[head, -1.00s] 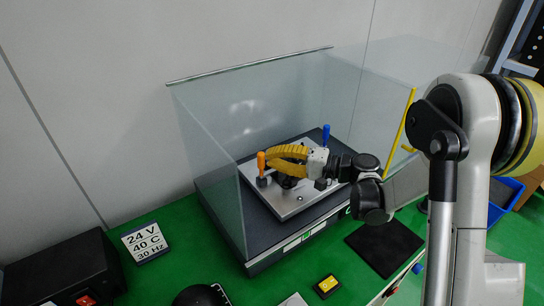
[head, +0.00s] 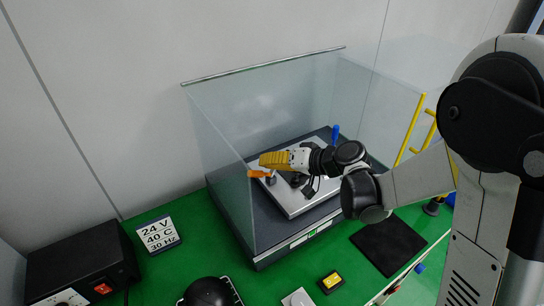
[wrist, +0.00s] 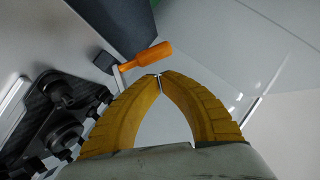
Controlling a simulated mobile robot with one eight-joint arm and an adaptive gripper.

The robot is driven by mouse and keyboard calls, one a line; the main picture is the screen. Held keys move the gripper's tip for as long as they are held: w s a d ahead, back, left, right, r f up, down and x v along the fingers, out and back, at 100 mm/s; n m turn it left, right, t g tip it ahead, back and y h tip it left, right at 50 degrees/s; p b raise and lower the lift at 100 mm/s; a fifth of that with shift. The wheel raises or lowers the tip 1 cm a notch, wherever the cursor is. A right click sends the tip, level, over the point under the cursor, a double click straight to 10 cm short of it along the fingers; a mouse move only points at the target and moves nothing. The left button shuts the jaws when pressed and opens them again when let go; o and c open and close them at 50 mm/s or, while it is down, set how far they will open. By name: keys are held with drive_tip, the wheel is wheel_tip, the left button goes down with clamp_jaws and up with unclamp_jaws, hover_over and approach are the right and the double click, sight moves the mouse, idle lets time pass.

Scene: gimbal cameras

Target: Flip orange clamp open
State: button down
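In the wrist view, the orange handle (wrist: 146,56) sits on a pale metal lever just beyond the fingertips. My gripper (head: 266,162) has yellow fingers and is just above and beside the handle. In the wrist view, my gripper (wrist: 159,76) has its fingertips together with no handle between them. I cannot tell whether a finger touches the handle. The clamp's base is partly hidden.
A blue clamp handle (head: 335,132) stands at the plate's far corner. Glass walls (head: 222,170) rise at the left and back of the enclosure. A yellow door handle (head: 409,130) is at right. A black pad (head: 388,246) and a power supply (head: 70,265) lie outside.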

drive_tip(key=shift+s+a+f+n+h, duration=0.2)
drive_tip(key=shift+s+a+n+h, duration=0.15)
drive_tip(key=shift+a+n+h, duration=0.2)
drive_tip(key=shift+f, duration=0.15)
drive_tip(key=shift+s+a, duration=0.15)
drive_tip(key=shift+a, duration=0.05)
